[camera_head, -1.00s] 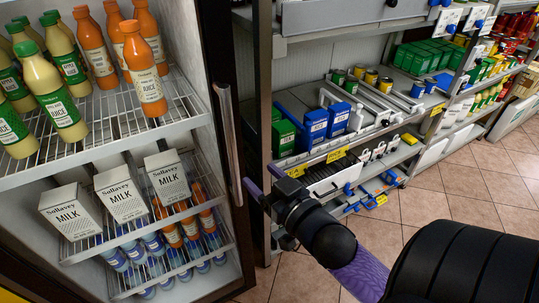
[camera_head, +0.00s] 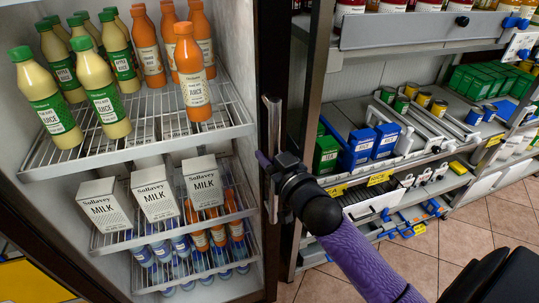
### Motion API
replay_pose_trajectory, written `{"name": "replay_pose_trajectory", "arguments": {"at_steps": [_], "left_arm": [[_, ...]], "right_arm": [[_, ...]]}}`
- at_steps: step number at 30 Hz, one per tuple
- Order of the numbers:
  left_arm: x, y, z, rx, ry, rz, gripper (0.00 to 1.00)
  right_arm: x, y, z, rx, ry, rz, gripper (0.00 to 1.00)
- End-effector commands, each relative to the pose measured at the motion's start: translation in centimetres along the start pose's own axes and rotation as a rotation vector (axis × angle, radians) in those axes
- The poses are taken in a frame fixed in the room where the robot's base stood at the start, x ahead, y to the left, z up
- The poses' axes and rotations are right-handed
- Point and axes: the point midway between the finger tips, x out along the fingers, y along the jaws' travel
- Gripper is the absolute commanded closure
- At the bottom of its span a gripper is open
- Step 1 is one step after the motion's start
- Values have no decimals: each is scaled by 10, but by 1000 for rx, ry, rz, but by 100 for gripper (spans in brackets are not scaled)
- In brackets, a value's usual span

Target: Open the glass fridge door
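The glass fridge (camera_head: 143,160) fills the left of the head view, with its shelves of bottles and cartons plainly visible. Its door looks closed, with no gap visible along the dark frame (camera_head: 273,60). A long upright metal handle (camera_head: 271,125) runs along the right side of the door. My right gripper (camera_head: 268,165) is at the lower half of the handle, reaching in from the right. Its purple finger overlaps the handle and hides part of it. Whether the fingers are open or shut around it is unclear. My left gripper is out of view.
An open grocery shelf unit (camera_head: 420,32) stands right of the fridge, close behind my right arm. It holds blue boxes (camera_head: 358,149), green boxes (camera_head: 326,154) and cans (camera_head: 422,97). Tiled floor (camera_head: 480,225) is free at the lower right.

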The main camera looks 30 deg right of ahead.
Motion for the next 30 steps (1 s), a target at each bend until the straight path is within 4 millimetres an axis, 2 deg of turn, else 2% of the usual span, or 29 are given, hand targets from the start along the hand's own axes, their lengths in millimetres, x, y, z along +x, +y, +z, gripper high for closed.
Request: {"name": "replay_pose_trajectory", "arguments": {"at_steps": [1, 3, 16, 30], "left_arm": [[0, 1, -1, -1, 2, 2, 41], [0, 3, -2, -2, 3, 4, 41], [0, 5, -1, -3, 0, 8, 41], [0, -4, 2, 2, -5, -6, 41]], "right_arm": [[0, 0, 0, 0, 0, 0, 90], [0, 0, 0, 0, 0, 0, 100], [0, 0, 0, 0, 0, 0, 100], [0, 0, 0, 0, 0, 1, 100]]}}
